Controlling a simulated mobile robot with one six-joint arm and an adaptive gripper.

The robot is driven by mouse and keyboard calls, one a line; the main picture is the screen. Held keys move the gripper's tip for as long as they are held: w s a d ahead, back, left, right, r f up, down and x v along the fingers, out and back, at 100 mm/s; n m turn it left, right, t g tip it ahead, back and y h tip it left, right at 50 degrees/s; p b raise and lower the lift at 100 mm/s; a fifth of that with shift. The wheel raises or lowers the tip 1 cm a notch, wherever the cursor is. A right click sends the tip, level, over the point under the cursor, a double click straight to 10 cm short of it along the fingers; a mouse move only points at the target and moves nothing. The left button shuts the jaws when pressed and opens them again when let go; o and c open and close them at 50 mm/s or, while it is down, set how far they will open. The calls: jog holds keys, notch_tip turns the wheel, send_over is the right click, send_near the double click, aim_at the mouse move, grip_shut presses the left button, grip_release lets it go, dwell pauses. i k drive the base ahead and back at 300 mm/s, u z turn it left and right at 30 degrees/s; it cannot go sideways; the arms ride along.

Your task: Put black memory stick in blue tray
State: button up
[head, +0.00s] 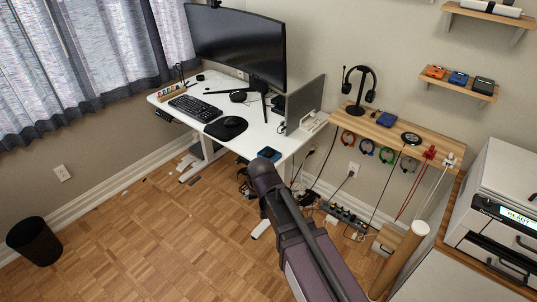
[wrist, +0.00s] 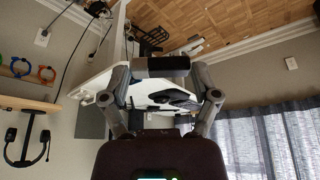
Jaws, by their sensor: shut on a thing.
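My gripper (wrist: 163,80) is shut on a dark, block-shaped thing (wrist: 162,64), held between its two fingertips in the wrist view. It looks black with a greyish edge; I cannot tell for sure that it is the black memory stick. In the head view, my gripper's end hides most of it, and a small dark blue patch (head: 269,153) shows at the tip, in front of the desk's near corner. A low blue thing (head: 387,119), which may be the blue tray, lies on the wooden wall shelf right of the headphone stand. Its inside cannot be made out.
The white desk (head: 207,89) holds a monitor (head: 238,45), keyboard (head: 195,108) and mouse. The wooden shelf (head: 425,140) holds a headphone stand (head: 360,90) and a round black thing (head: 411,138); cables hang below. Orange, blue and black boxes sit on a higher shelf (head: 470,88). A printer stands right.

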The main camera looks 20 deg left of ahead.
aim_at(273, 158)
jog(key=i, duration=0.85)
jog(key=z, duration=0.05)
